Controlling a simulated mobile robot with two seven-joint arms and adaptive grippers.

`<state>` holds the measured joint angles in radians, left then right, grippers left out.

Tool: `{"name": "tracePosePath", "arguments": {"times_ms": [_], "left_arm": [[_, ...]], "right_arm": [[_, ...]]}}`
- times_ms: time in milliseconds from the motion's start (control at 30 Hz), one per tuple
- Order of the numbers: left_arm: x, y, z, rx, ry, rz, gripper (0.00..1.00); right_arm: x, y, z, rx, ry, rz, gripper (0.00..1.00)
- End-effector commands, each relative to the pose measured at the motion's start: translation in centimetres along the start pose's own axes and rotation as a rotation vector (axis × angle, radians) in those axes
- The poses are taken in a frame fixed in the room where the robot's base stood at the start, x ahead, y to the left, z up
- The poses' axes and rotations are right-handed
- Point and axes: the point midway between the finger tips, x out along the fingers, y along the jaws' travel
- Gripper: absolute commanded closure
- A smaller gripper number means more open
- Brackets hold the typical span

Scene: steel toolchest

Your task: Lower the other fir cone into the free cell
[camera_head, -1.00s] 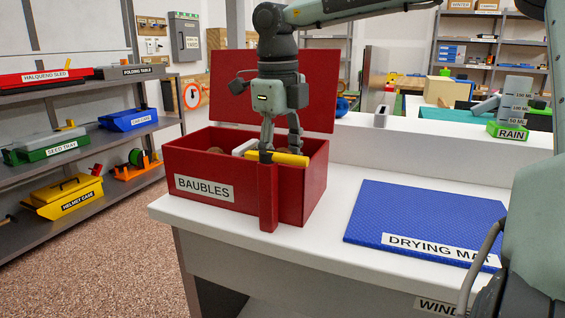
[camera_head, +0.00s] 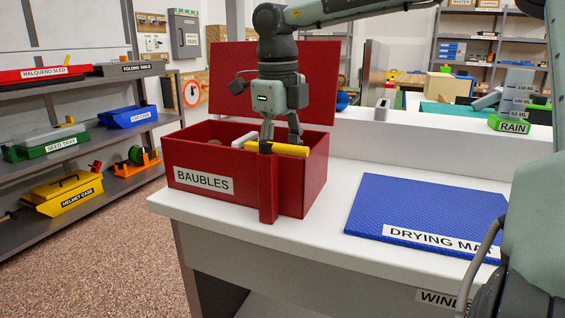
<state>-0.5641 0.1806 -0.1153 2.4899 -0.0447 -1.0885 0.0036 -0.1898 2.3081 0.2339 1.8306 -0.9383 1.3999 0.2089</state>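The red box labelled BAUBLES (camera_head: 238,203) stands on the white bench with its lid raised behind it. My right gripper (camera_head: 281,137) points straight down into the right part of this box. Its two fingers show a gap between them higher up. A brownish rounded thing (camera_head: 215,142), perhaps a fir cone, shows in the left part of the box beside a pale piece (camera_head: 243,141). The cells are mostly hidden. My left gripper is not in view.
A yellow bar (camera_head: 291,150) lies at the front rim, beside a red post (camera_head: 268,190). The raised red lid (camera_head: 318,92) stands close behind my gripper. A blue drying mat (camera_head: 428,212) lies on the right of the bench, with bare white surface between.

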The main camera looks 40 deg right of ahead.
Motion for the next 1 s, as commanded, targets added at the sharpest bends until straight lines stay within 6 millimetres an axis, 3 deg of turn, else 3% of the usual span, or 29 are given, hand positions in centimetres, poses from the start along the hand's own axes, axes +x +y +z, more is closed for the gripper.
{"name": "tracePosePath", "arguments": {"times_ms": [433, 467, 633, 1000], "left_arm": [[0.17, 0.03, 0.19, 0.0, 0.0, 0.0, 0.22], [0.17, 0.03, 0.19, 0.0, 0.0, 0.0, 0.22], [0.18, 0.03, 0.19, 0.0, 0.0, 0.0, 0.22], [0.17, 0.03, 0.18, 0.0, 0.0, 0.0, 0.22]], "right_arm": [[0.38, 0.03, 0.0, 0.0, 0.0, 0.0, 0.72], [0.38, 0.03, 0.0, 0.0, 0.0, 0.0, 0.45], [0.37, 0.03, 0.0, 0.0, 0.0, 0.0, 0.24], [-0.02, 0.01, 0.05, 0.001, -0.002, 0.0, 0.23]]}}
